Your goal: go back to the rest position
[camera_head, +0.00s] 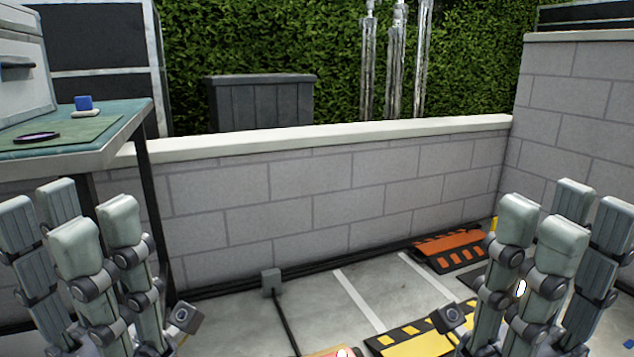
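My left gripper (68,222) is at the lower left of the head view, its grey jointed fingers pointing up and spread apart. It is open and holds nothing that I can see. My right gripper (562,222) is at the lower right in a similar pose, fingers up and apart, also open and empty. Both are in front of the low block wall. The lower parts of both arms are cut off by the frame's bottom edge.
A workbench (128,112) with a blue block (84,102) and a dark oval item (37,137) stands behind my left gripper. The grey block wall (300,195) crosses ahead. Yellow-black (420,338) and orange-black (450,245) ramps lie on the floor near my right gripper.

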